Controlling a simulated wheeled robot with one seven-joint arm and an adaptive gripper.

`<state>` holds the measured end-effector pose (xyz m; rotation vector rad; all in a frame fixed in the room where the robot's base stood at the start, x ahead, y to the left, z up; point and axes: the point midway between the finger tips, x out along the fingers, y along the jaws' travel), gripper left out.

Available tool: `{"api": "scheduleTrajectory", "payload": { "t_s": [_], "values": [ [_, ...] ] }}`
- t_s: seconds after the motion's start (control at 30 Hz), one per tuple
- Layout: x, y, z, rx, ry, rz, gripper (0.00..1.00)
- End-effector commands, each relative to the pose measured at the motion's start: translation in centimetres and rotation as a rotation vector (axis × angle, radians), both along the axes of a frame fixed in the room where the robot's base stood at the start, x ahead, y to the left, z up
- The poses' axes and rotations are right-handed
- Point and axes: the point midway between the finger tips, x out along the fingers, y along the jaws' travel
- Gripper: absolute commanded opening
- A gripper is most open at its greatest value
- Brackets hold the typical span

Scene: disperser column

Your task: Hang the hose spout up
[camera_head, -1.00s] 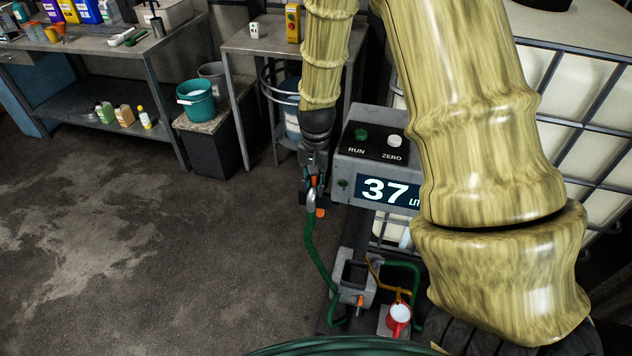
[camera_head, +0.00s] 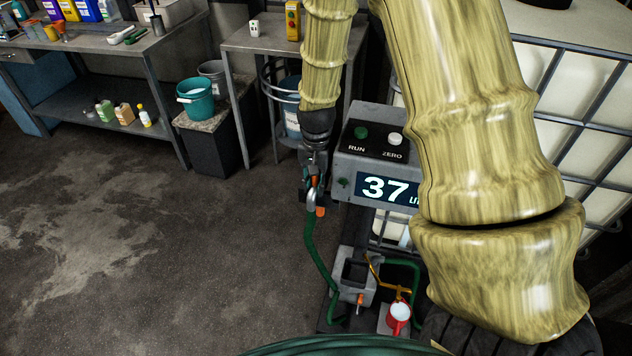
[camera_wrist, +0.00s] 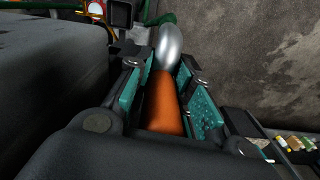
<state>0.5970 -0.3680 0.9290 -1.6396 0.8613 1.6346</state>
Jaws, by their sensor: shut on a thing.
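My gripper (camera_head: 313,188) is shut on the hose spout, beside the left side of the display box. The spout's orange grip (camera_wrist: 163,105) lies between the two teal finger pads in the wrist view. Its curved silver end (camera_wrist: 169,46) points away past the fingertips. In the head view the spout (camera_head: 311,201) is small, and the green hose (camera_head: 313,250) hangs down from it to the base of the column. A grey square open-topped holder (camera_head: 356,271) stands low on the column, below the gripper. I cannot tell which part is the hanging place.
The display box (camera_head: 372,150) reads 37, with RUN and ZERO buttons on top. A caged white tank (camera_head: 585,110) is behind at right. The floor (camera_head: 150,240) at left is clear.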

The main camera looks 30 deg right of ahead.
Motion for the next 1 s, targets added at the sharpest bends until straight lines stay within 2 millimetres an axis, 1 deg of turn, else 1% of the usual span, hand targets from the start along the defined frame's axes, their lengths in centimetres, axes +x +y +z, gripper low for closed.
{"api": "scheduleTrajectory", "payload": {
  "t_s": [0.07, 0.1, 0.2, 0.5, 0.63, 0.77, 1.0],
  "values": [
    [0.0, 0.0, 0.0, 0.001, -0.001, 0.0, 0.0],
    [0.0, 0.0, 0.0, 0.0, -0.001, 0.0, 0.3],
    [0.0, 0.0, 0.0, 0.0, 0.0, 0.0, 0.48],
    [0.0, 0.0, -0.1, 0.0, 0.001, 0.0, 0.48],
    [0.0, 0.0, 0.5, 0.0, 0.0, 0.0, 0.48],
    [0.1, 0.0, 1.8, -0.001, -0.002, 0.0, 0.48],
    [0.1, 0.0, 5.5, -0.001, -0.003, 0.0, 0.48]
  ]
}}
